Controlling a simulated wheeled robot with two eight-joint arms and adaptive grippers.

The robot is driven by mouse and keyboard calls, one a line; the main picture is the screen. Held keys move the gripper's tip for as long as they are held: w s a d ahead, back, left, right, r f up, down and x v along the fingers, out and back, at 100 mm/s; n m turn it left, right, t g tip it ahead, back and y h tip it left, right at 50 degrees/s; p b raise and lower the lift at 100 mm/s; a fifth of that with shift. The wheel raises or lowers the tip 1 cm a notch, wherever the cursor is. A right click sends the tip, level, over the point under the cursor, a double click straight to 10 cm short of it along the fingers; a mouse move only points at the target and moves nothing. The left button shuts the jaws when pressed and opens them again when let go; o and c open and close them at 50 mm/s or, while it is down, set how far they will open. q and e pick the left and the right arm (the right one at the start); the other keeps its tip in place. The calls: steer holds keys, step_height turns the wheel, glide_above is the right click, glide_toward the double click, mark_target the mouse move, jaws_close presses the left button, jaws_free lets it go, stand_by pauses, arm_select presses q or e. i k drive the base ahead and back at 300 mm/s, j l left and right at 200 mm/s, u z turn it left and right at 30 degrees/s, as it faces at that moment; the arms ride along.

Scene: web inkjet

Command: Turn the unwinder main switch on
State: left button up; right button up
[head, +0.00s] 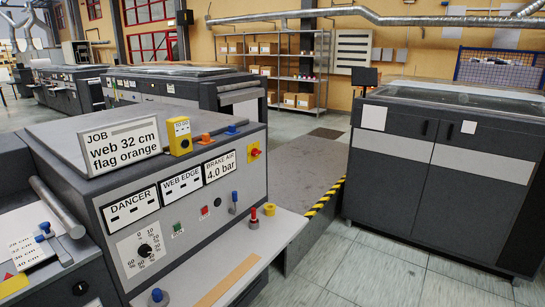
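The machine console (88,185) nearest to me has a sloping light grey front panel. A red rotary switch on a yellow plate (254,152) sits at the panel's right end and looks like a main switch. It is too small for me to tell its position or any label. A black dial with a number scale (145,250) is at the panel's lower left. A green button (178,228) and a red button (204,211) are in the panel's lower middle. Neither of my grippers is in view.
A white job sign (122,146) and a yellow box with a black knob (180,138) stand on the console top. A pale ledge (235,268) with small coloured-capped items runs below the panel. A dark cabinet (440,175) stands right, beyond a striped platform edge (325,201). Front right floor is clear.

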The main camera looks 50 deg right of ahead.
mark_target(254, 152)
steer(key=z, duration=1.55)
